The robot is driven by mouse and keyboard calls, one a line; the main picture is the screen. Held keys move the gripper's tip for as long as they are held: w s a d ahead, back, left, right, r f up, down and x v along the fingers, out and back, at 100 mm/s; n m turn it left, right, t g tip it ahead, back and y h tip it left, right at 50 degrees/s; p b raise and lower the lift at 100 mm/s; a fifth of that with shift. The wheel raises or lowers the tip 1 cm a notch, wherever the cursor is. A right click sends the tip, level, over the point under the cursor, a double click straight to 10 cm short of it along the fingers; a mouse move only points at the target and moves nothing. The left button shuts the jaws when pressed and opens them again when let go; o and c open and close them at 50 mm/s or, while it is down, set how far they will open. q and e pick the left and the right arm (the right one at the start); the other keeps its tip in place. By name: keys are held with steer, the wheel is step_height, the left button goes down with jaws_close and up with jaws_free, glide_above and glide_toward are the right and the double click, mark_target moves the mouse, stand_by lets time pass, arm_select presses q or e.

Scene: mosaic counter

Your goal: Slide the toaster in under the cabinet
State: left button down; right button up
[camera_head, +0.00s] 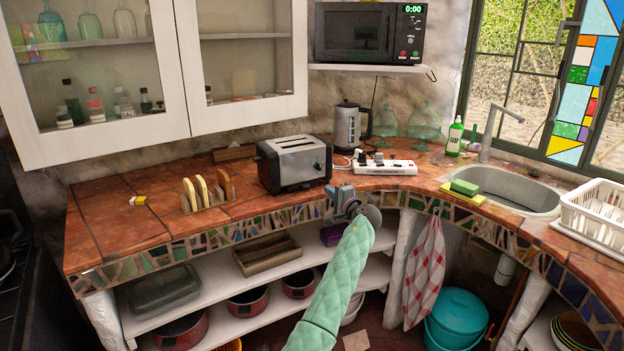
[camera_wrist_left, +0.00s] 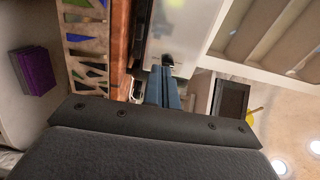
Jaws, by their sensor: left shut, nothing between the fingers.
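The silver and black toaster (camera_head: 290,162) stands upright on the tiled counter. In the head view it shows below and in front of the right end of the white wall cabinet (camera_head: 245,118). My left gripper (camera_head: 340,192) is at the counter's front edge, just right of and in front of the toaster. Its blue fingers (camera_wrist_left: 163,86) are together and empty in the left wrist view. There they point at a silvery surface (camera_wrist_left: 185,25) with a dark knob, probably the toaster; I cannot tell if they touch. My right gripper is not in view.
A toast rack (camera_head: 207,195) stands left of the toaster. A white power strip (camera_head: 385,167) and a kettle (camera_head: 347,128) are to its right and behind. A small wooden block (camera_head: 235,152) lies under the cabinet.

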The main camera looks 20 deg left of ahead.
mark_target(307, 175)
arm_select(q)
steer(key=p+x, duration=0.3)
steer(key=x, duration=0.9)
steer(key=shift+a, duration=0.15)
steer(key=shift+w+a, duration=0.35)
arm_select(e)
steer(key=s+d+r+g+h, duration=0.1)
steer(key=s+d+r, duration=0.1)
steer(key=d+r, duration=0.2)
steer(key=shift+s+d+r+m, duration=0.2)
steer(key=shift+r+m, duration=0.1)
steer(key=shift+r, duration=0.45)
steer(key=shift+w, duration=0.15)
